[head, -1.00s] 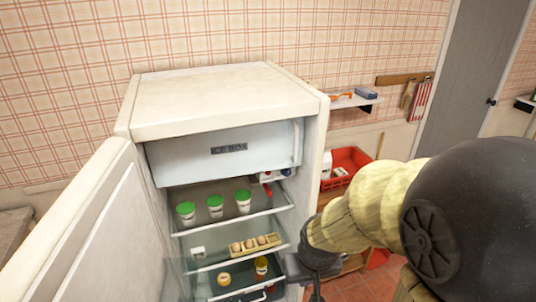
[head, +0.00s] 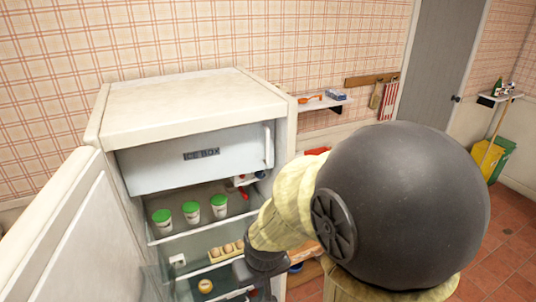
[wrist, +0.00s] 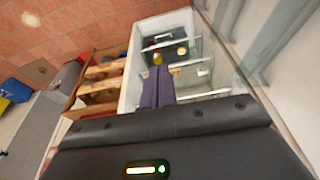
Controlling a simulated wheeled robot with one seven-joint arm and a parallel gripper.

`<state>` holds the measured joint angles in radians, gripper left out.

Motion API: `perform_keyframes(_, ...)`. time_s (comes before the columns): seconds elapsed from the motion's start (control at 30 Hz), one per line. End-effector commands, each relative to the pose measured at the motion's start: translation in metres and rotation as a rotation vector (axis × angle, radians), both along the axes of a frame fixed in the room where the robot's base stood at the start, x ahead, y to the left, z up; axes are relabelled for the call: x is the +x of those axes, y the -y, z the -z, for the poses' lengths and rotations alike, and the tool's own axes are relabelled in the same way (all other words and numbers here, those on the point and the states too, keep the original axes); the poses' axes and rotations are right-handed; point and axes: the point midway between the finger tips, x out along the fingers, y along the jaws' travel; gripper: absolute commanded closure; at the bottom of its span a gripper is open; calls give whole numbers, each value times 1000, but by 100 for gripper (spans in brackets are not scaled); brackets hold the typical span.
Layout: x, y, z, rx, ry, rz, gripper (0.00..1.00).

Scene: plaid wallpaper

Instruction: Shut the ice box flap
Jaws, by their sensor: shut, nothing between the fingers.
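The ice box flap (head: 201,155) is a pale panel lettered "ICE BOX" at the top of the open fridge (head: 190,105). It stands upright across the compartment and looks shut; a small gap cannot be ruled out. A white upright handle (head: 268,146) is at its right end. My gripper (head: 243,270) is low at the fridge's right front, below the flap and apart from it. In the wrist view my gripper's dark fingers (wrist: 157,66) are together and empty, pointing toward the fridge interior. The flap cannot be made out in the wrist view.
The fridge door (head: 75,235) stands open at the left. Green-lidded tubs (head: 191,211) and an egg holder (head: 225,250) are on the shelves. A wooden rack (wrist: 98,85) stands beside the fridge. A wall shelf (head: 322,103) is behind at the right.

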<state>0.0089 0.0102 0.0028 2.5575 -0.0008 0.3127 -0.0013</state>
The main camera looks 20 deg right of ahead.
Motion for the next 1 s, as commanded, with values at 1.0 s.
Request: perform_keyframes(1.0,208,135,-93,-147,1233,196,100)
